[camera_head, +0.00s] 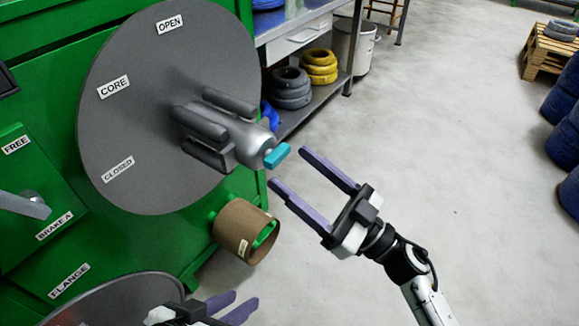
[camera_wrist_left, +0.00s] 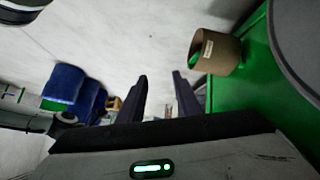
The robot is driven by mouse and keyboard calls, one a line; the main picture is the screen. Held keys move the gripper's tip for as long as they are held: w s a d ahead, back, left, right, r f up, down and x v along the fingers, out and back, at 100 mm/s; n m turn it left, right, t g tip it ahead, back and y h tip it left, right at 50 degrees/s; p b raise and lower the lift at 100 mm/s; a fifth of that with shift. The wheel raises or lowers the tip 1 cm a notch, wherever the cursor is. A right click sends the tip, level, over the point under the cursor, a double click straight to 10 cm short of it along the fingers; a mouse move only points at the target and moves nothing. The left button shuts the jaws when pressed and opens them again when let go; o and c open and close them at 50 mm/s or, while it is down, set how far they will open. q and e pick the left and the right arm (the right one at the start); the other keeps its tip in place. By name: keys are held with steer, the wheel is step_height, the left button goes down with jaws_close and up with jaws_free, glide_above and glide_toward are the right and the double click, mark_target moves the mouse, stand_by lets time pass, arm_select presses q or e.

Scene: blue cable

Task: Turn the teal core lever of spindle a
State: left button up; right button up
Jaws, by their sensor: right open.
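The teal core lever (camera_head: 277,155) sits on the end of the grey spindle (camera_head: 225,134), which sticks out from a large grey disc (camera_head: 120,130) with OPEN, CORE and CLOSED labels. My right gripper (camera_head: 288,168) is open, its purple fingers pointing at the lever from the right. The lever is close to the fingertips; I cannot tell whether it is between them. My left gripper (camera_head: 245,297) is low at the bottom edge, below the spindle. Its fingers also show apart, with nothing between them, in the left wrist view (camera_wrist_left: 160,75).
A brown cardboard tube (camera_head: 240,231) sits on a green peg below the spindle; it also shows in the left wrist view (camera_wrist_left: 219,54). Left are a FREE/BRAKE A panel with a grey handle (camera_head: 25,205) and another disc (camera_head: 125,303).

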mark_target(277, 156)
steer(key=shift+x, duration=1)
steer(key=shift+w+a+r, duration=0.1)
steer(key=shift+w+a, duration=0.05)
steer(key=shift+a, duration=0.05)
steer(key=c, duration=1.1)
steer(key=shift+o, duration=0.2)
